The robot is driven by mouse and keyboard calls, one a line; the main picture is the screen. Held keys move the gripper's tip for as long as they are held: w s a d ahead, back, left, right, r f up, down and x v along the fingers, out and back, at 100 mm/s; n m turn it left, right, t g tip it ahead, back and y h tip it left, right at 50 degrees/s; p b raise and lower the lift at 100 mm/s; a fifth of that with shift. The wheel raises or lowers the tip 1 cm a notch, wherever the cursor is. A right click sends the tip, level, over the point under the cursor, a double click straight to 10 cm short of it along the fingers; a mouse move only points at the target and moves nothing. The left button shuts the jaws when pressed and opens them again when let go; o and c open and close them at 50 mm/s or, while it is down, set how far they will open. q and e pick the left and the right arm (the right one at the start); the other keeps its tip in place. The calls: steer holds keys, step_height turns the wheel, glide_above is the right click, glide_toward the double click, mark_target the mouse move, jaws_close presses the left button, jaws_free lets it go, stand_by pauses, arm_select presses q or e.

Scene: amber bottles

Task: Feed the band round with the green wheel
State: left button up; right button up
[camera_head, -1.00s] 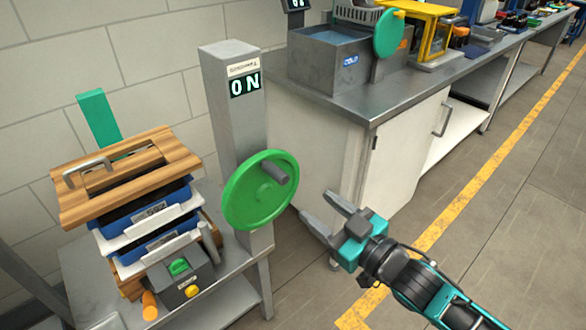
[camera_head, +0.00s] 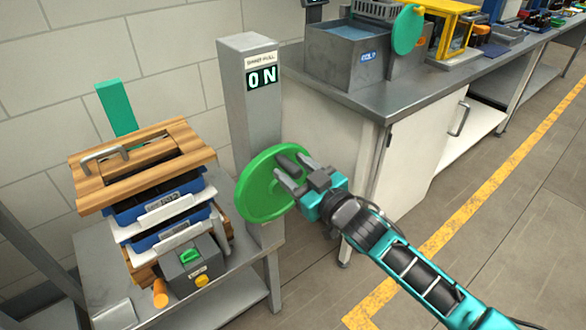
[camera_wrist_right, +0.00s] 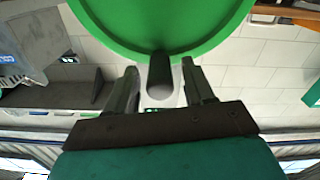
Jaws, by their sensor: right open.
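The green wheel (camera_head: 258,192) is mounted on the side of a grey post (camera_head: 240,125) whose display reads "ON". Its dark handle knob (camera_wrist_right: 160,75) lies between the two fingers of my right gripper (camera_wrist_right: 160,88) in the right wrist view. In the head view my right gripper (camera_head: 287,172) is at the wheel's right side, fingers reaching over its face. It is open, with gaps showing on both sides of the knob. I cannot make out a band clearly. My left gripper is not in view.
A stack with a wooden handled frame (camera_head: 110,185) and blue trays stands left on a metal table (camera_head: 100,262). In front is a grey box (camera_head: 192,268) with a green switch and yellow button. A workbench (camera_head: 400,100) with a water basin (camera_head: 345,48) stands behind right.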

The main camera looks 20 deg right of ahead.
steer(key=shift+w+a, duration=0.15)
steer(key=shift+w, duration=0.15)
steer(key=shift+c, duration=0.3)
jaws_close()
